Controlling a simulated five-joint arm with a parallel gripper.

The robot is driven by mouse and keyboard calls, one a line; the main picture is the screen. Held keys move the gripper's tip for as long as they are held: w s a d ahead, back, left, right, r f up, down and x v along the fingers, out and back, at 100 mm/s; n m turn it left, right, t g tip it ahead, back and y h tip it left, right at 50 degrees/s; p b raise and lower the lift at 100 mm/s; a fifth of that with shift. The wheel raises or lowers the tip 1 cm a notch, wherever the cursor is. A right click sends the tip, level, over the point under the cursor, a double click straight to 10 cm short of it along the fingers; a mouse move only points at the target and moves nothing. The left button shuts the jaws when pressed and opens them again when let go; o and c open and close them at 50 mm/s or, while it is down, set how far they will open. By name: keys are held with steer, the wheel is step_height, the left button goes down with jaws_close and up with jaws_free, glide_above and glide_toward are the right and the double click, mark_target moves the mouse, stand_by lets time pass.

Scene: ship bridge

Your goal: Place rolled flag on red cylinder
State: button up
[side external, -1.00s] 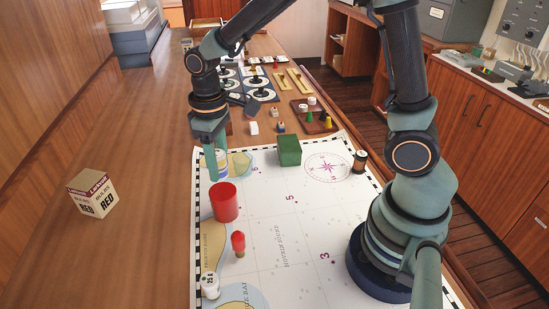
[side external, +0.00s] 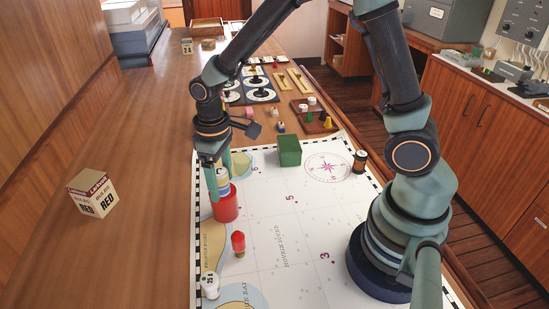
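The red cylinder (side external: 226,207) stands upright on the chart at its left side. The rolled flag (side external: 223,181), a small roll with pale, blue and yellow bands, is between the fingers of my gripper (side external: 218,184). My gripper points down and looks shut on it. The flag is roughly upright, at the top of the red cylinder and overlapping its rim in this view. I cannot tell whether it touches the cylinder or hangs just above. A finger hides part of the flag and the cylinder's left edge.
A red bulb (side external: 238,243) and a white numbered piece (side external: 211,285) stand nearer on the chart (side external: 290,215). A green block (side external: 289,151) and a dark spool (side external: 360,161) are farther back. A bulb box (side external: 93,193) stands left on wood. The chart's middle is clear.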

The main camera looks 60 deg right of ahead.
mark_target(220, 171)
step_height(220, 171, up, 12)
steer(key=s+d+r+m+t, duration=0.3)
steer(key=s+d+r+t, duration=0.2)
steer(key=s+d, duration=0.2)
steer(key=shift+s+d+m+t, duration=0.2)
steer(key=shift+s+m+t, duration=0.1)
steer(key=shift+s, duration=0.5)
